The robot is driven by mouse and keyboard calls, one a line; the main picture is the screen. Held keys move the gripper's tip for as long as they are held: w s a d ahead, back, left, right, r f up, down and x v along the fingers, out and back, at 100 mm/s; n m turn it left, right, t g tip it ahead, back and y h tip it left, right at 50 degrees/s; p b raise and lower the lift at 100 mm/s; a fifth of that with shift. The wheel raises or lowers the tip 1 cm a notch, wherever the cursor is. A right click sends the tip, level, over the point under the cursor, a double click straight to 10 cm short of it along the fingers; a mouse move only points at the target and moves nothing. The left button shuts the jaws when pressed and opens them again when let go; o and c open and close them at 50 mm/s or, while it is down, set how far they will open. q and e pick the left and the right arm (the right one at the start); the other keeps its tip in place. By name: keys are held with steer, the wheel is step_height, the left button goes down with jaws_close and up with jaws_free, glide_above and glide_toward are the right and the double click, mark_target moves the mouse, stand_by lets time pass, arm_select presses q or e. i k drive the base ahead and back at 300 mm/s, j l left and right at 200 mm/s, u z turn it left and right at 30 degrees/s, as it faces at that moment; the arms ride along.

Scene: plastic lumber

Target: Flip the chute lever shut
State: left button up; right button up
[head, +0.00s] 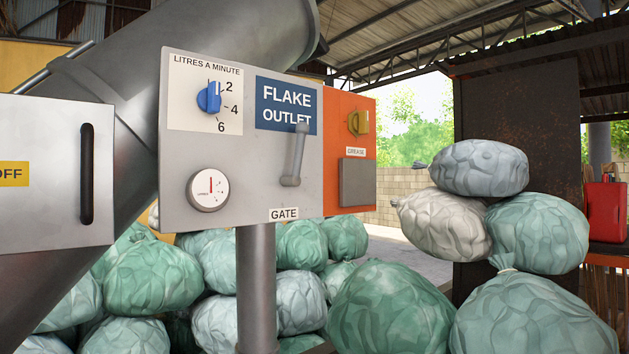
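A grey lever (295,157) is on the front of a light grey control panel (250,180), above a label reading GATE (284,214). It stands nearly upright, its upper end leaning slightly right and overlapping the blue FLAKE OUTLET sign (285,100). I cannot tell from its position whether the gate is open or shut. A big grey sloping chute (110,65) passes behind the panel. Neither of my grippers shows in the head view.
The panel carries a blue knob (209,98) and a round gauge (208,190), on a grey post (257,285). An orange box (337,130) with a yellow knob (358,122) adjoins it. A slotted grey box (50,220) stands left. Stuffed green bags (390,305) crowd below.

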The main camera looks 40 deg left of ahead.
mark_target(301, 128)
steer(key=u, duration=1.15)
